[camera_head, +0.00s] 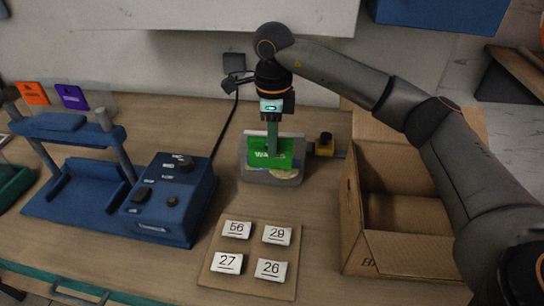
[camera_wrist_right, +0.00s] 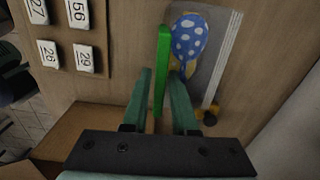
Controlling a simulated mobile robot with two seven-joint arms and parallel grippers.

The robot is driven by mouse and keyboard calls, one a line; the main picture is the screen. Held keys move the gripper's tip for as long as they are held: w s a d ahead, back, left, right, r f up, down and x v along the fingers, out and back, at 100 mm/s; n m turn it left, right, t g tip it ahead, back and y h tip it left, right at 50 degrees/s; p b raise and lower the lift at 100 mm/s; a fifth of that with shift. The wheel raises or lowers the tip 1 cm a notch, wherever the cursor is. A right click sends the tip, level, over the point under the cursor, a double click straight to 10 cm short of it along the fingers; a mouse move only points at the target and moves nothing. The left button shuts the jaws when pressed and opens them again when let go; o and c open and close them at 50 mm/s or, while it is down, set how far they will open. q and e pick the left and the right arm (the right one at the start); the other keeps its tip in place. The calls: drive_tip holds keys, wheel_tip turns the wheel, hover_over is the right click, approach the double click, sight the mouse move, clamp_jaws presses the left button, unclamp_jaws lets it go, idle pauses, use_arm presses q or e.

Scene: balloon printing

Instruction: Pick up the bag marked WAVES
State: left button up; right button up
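The green bag marked WAVES (camera_head: 262,160) stands upright at the grey holder (camera_head: 245,158) in the middle of the table. In the right wrist view the bag (camera_wrist_right: 162,60) shows edge-on as a thin green strip. My right gripper (camera_head: 272,150) points down over it, one finger covering part of the lettering. In the right wrist view my right gripper (camera_wrist_right: 161,75) is open, with one finger on each side of the bag and small gaps visible. My left gripper is not in view.
An open cardboard box (camera_head: 400,250) stands right of the holder. A blue machine (camera_head: 170,200) stands left. A board (camera_head: 250,288) with several numbered tags lies in front.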

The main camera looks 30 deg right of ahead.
clamp_jaws()
idle(1.0)
